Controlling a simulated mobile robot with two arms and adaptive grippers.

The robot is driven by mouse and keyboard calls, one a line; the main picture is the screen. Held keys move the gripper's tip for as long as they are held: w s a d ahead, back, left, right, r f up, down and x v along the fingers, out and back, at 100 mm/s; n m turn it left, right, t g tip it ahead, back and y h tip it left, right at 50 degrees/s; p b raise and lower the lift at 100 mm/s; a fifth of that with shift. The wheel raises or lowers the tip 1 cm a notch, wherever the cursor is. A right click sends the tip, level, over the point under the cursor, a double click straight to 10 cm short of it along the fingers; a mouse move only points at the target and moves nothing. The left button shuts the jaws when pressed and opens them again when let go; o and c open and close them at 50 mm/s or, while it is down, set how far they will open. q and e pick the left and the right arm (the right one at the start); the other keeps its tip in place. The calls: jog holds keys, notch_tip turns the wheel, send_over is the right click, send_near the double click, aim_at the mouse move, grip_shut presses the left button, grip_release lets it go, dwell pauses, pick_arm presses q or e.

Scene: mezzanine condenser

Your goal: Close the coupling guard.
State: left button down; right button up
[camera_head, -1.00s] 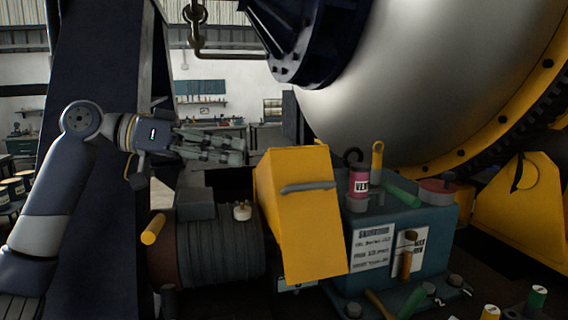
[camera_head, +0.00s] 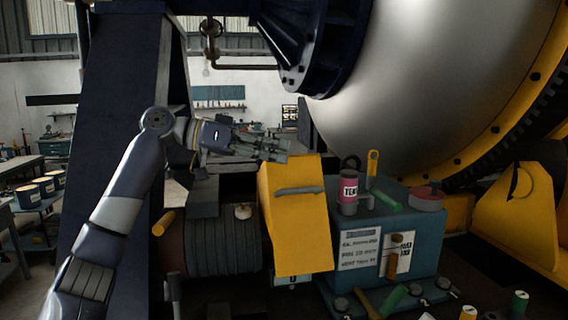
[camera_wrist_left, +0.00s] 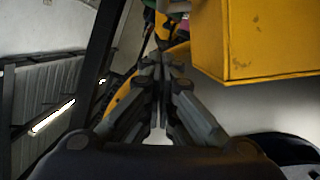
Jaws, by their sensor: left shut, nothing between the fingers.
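The coupling guard (camera_head: 297,225) is a yellow box-like cover with a grey handle bar (camera_head: 299,190) across its face. It stands tilted between the ribbed grey motor (camera_head: 220,243) and the teal gearbox (camera_head: 425,235). My left gripper (camera_head: 284,147) is shut and empty, at the guard's top edge in the head view; whether it touches cannot be told. In the left wrist view, its fingers (camera_wrist_left: 163,62) are together, with the yellow guard (camera_wrist_left: 270,40) to the upper right. My right gripper is not in view.
On the gearbox stand a pink-labelled can (camera_head: 348,190), a yellow-handled tool (camera_head: 372,165), a green cylinder (camera_head: 387,200) and a red round cap (camera_head: 426,198). A dark blue column (camera_head: 120,100) rises behind my left arm. A large silver drum (camera_head: 430,80) fills the upper right.

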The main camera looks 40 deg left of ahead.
aim_at(282, 171)
pick_arm(q)
jog(key=f, duration=0.1)
jog(key=d+f, duration=0.1)
jog(key=f, duration=0.1)
jog(key=shift+d+f, duration=0.15)
jog(key=shift+d, duration=0.15)
jog(key=shift+f, duration=0.2)
jog(key=shift+d+f, duration=0.1)
jog(key=shift+d, duration=0.15)
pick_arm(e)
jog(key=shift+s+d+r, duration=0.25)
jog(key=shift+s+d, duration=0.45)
pick_arm(q)
jog(key=shift+s+f, duration=0.1)
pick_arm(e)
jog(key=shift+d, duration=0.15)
